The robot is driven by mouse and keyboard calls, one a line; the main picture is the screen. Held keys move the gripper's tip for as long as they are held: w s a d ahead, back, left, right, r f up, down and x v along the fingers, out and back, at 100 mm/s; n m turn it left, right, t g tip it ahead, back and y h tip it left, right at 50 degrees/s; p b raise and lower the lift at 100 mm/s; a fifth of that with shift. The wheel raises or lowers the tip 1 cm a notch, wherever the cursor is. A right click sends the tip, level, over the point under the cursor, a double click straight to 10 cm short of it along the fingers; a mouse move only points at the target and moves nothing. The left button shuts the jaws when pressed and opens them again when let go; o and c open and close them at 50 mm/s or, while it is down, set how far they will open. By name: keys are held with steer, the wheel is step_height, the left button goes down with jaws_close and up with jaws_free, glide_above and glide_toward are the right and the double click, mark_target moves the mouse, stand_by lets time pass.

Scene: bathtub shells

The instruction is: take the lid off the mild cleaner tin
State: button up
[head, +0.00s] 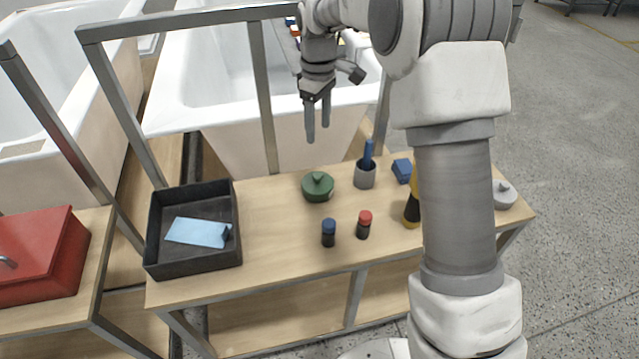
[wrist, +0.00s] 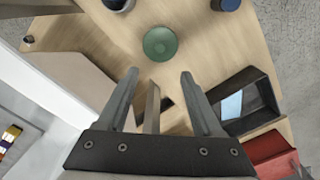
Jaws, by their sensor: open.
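A round green tin (head: 318,187) with a knobbed green lid stands upright on the wooden bench. It also shows in the wrist view (wrist: 160,44), beyond the fingertips. A second, grey lidded tin (head: 504,195) stands at the bench's right end, partly beside my arm. I cannot read a label on either, so I cannot tell which holds mild cleaner. My gripper (head: 318,122) is open and empty, pointing down, above and behind the green tin and apart from it. In the wrist view, the two fingers (wrist: 160,73) are spread wide with nothing between them.
On the bench (head: 275,230) stand a blue-capped bottle (head: 328,233), a red-capped bottle (head: 363,225), a grey cup (head: 365,175) with a blue handle in it, and a blue block (head: 402,170). A black tray (head: 153,225) holds a light blue item. A metal frame (head: 262,95) rises behind.

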mark_target(318, 175)
step_height(318, 175, down, 16)
steer(key=b, duration=0.4)
steer(key=shift+a+r+b, duration=0.1)
steer(key=shift+r+b, duration=0.15)
steer(key=shift+b, duration=0.1)
steer(key=shift+r, duration=0.1)
jaws_close()
